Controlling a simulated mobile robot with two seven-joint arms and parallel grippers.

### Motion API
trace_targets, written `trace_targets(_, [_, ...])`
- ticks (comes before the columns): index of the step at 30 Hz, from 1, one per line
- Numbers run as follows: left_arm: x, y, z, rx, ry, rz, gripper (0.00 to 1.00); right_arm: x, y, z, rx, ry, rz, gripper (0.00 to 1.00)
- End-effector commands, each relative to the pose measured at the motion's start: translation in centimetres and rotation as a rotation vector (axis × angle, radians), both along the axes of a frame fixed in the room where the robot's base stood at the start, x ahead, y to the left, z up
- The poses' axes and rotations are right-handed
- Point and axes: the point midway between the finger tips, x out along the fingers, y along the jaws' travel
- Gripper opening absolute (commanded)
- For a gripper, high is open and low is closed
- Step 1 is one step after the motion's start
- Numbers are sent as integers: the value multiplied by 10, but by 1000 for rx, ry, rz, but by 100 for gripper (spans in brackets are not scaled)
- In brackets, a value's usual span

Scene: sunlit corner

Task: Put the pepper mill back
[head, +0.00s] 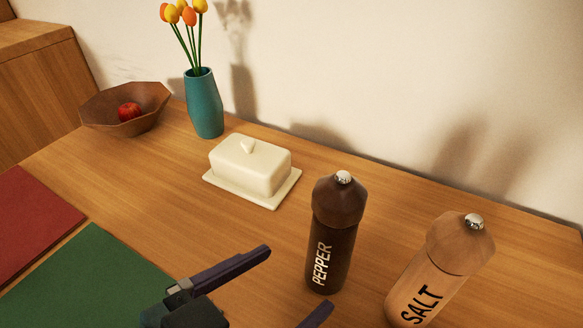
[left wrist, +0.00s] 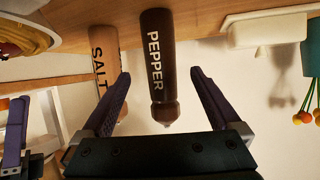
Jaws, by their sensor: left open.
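The dark brown pepper mill (head: 334,235), lettered PEPPER with a silver knob, stands upright on the wooden table, left of the pale wooden salt mill (head: 440,265). My left gripper (head: 299,277) is open, its fingers pointing toward the pepper mill from the front left. In the left wrist view, which is upside down, the pepper mill (left wrist: 157,55) shows between the open fingers (left wrist: 160,74) with nothing gripped. The salt mill (left wrist: 104,50) is beside it there. Part of what looks like my right gripper (left wrist: 16,130) shows at that view's left edge; its jaw state is unclear.
A cream butter dish (head: 250,165) stands behind and left of the pepper mill. A teal vase (head: 204,105) with tulips and a wooden bowl (head: 95,108) with a red apple (head: 129,112) stand farther back. Green (head: 80,280) and red (head: 30,220) mats lie at left. A wall closes the back.

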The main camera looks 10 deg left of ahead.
Motion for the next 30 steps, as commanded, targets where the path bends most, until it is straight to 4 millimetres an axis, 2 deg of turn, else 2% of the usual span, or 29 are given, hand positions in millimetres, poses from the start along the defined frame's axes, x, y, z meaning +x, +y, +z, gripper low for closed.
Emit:
trace_targets(3, [-13,8,6,2,1,-1,97,0,0,4,0,0,0,95])
trace_targets(11, [-18,10,9,1,15,-6,97,0,-1,5,-3,0,2,95])
trace_targets(14, [-20,7,12,18,76,-27,97,0,-1,4,-4,0,3,95])
trace_targets(17, [-26,11,15,64,197,-31,97,0,-1,4,-5,0,4,95])
trace_targets(20, [-38,33,16,142,355,19,97,0,-2,4,-5,0,4,95])
trace_targets(27, [-81,109,28,294,691,295,97,0,-2,5,-5,-1,4,95])
trace_targets(30, [-96,127,33,318,767,378,97,0,-1,5,-5,0,4,95])
